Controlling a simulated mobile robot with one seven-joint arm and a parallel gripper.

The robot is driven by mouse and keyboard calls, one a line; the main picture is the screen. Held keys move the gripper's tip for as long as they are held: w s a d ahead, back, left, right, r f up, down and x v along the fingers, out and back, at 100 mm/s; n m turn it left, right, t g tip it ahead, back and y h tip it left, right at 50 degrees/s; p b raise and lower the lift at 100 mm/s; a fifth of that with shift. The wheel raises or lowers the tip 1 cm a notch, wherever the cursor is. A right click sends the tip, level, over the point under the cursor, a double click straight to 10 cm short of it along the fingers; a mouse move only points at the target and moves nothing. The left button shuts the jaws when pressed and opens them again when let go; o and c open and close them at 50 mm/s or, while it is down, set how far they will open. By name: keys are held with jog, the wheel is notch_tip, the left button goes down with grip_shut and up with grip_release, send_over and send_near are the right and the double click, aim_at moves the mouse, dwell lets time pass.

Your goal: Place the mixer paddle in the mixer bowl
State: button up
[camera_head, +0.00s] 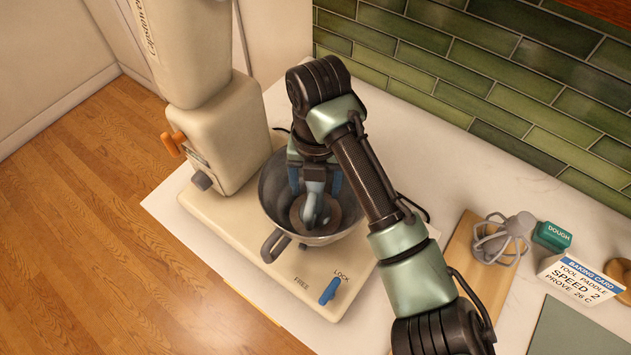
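The mixer bowl (272,205) is a grey metal bowl with a side handle, standing on the cream mixer's base. My gripper (316,190) reaches down into the bowl from above, its blue-edged fingers below the rim. A smooth grey piece (313,210) shows at the fingers, low in the bowl; it looks like part of the mixer paddle, but the arm and fingers hide most of it. I cannot tell whether the fingers grip it. A grey looped tool (502,238), whisk-like, lies on the wooden board (464,253) at right.
The mixer's column (222,130) rises close to the bowl's left. A blue lock lever (329,292) is on the base in front. Green tiled wall (470,60) stands behind.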

notch_tip(320, 180, up, 12)
jog(key=shift+r+p, duration=0.15)
jog(key=shift+p, duration=0.15)
dwell(0.4)
dwell(0.5)
